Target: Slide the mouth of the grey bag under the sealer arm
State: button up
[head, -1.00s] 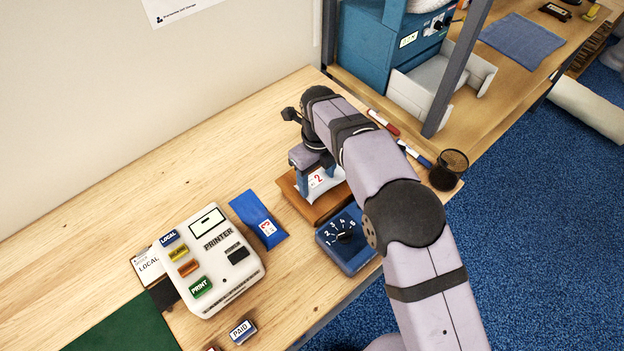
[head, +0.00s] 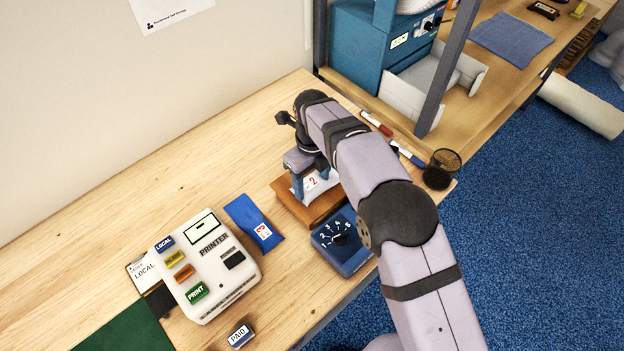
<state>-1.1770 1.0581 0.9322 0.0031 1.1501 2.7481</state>
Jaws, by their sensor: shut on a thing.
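My gripper (head: 310,183) points down over a brown wooden tray (head: 283,195) on the bench, with its blue fingers at a pale grey-white bag (head: 320,185). The gripper is shut on this bag, which carries a label with a red 2. The bag lies over the tray, partly covered by my gripper and arm. A blue box with a numbered dial (head: 345,258) stands just in front of the tray. I cannot make out the sealer arm or the bag's mouth; my arm covers that area.
A blue bag (head: 247,215) with a red-marked label lies left of the tray. A white printer (head: 222,287) and a PAID stamp (head: 240,335) are farther left. Markers (head: 377,123) and a black mesh cup (head: 440,170) lie to the right. The bench (head: 120,200) is bare behind the printer.

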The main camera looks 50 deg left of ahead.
jog(key=o, duration=1.1)
jog(key=shift+o, duration=0.2)
jog(key=shift+s+r+p, duration=0.2)
jog(key=shift+r+p, duration=0.55)
jog(key=shift+r, duration=0.25)
jog(key=shift+s+r+p, duration=0.2)
jog(key=shift+r+p, duration=0.5)
jog(key=shift+r, duration=0.3)
jog(key=shift+s+r+p, duration=0.2)
jog(key=shift+r+p, duration=0.55)
jog(key=shift+r, duration=0.25)
